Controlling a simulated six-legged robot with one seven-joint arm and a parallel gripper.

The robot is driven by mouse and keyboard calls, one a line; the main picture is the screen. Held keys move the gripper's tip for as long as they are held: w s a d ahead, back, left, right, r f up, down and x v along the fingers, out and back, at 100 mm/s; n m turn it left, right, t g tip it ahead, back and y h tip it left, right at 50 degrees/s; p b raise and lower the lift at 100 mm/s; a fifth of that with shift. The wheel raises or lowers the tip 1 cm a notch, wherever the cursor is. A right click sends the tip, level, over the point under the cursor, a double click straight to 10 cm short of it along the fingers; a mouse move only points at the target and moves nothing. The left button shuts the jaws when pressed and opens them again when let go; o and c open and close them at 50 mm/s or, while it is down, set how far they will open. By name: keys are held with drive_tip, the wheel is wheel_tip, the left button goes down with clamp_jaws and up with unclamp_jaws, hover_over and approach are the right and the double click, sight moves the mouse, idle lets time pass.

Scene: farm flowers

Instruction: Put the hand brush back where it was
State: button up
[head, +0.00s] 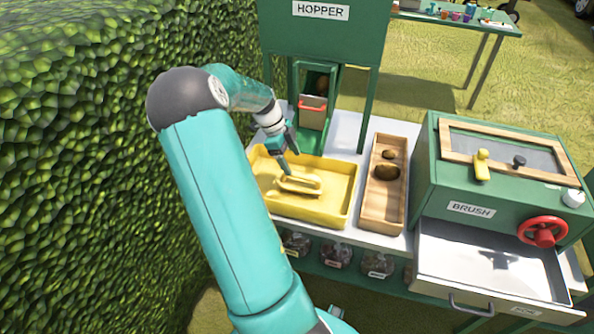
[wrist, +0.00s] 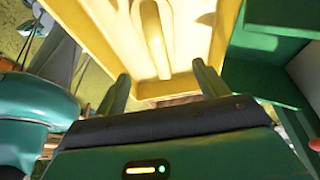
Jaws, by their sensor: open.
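A yellow tray (head: 335,211) stands on the white bench beside the hedge. A yellow, elongated piece with a raised handle shape (head: 301,184) lies in it. It looks like the hand brush, but its colour blends with the tray and I cannot see bristles. My gripper (head: 286,170) points down over the tray, close to the left end of this piece. In the wrist view my gripper (wrist: 162,84) has its fingers wide apart with nothing between them. The yellow piece (wrist: 155,38) shows beyond the fingertips, inside the yellow tray walls.
A wooden tray (head: 371,215) with brown lumps (head: 387,172) stands right of the yellow tray. A green machine labelled BRUSH (head: 438,170) has a red wheel (head: 542,231) and an open drawer (head: 490,265). The green hopper (head: 320,35) rises behind. A hedge (head: 80,150) closes the left side.

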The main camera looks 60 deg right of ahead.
drive_tip(key=shift+v, duration=1.4)
drive_tip(key=w+a+r+n+t, duration=0.25)
drive_tip(key=a+r+n, duration=0.2)
drive_tip(key=a, duration=0.35)
drive_tip(key=w+a+r+n+t, duration=0.1)
drive_tip(key=w+a+r+n, duration=0.3)
drive_tip(key=a+n, duration=0.3)
drive_tip(key=w+a+r+n+t, duration=0.2)
drive_tip(key=w+a+r+n, duration=0.15)
drive_tip(key=a, duration=0.55)
drive_tip(key=s+a+r+n+t, duration=0.1)
drive_tip(key=s+a+r+n, duration=0.1)
drive_tip(key=a+n, duration=0.4)
drive_tip(key=s+a+r+n+t, duration=0.2)
drive_tip(key=s+a+n, duration=0.2)
drive_tip(key=a, duration=0.6)
drive_tip(key=s+a+r+n+t, duration=0.1)
drive_tip(key=s+a+r+n, duration=0.2)
drive_tip(key=a+n, duration=0.5)
drive_tip(key=shift+s+a+n+y, duration=0.25)
drive_tip(key=shift+s+n+y, duration=0.05)
drive_tip(key=shift+n, duration=0.3)
drive_tip(key=shift+t, duration=0.25)
